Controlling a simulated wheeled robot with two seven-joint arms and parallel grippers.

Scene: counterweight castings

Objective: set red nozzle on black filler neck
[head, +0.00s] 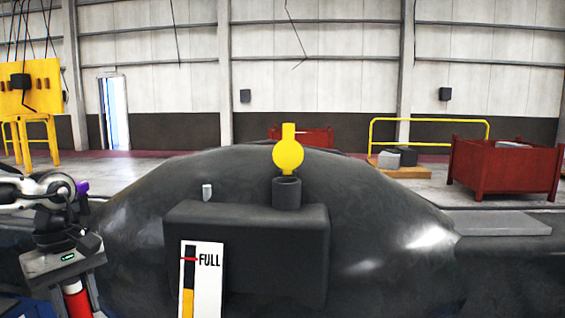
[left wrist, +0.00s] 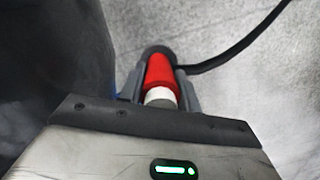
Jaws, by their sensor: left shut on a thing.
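The red nozzle (head: 77,303) is at the lower left of the head view, pointing down and cut off by the frame edge. My left gripper (head: 78,292) is shut on it. In the left wrist view, the nozzle (left wrist: 160,70) lies between the two fingers (left wrist: 158,86), with a white band near me and a dark far end. The black filler neck (head: 287,194) stands upright on the dark block at the centre, well to the right of my left gripper. A yellow cap (head: 288,156) stands raised above the neck. My right gripper is not in view.
A black hose (left wrist: 240,49) runs from the nozzle to the upper right. A white gauge marked FULL (head: 207,285) is on the front of the dark block (head: 290,255). A small light peg (head: 207,192) stands left of the neck. A red bin (head: 500,172) is far right.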

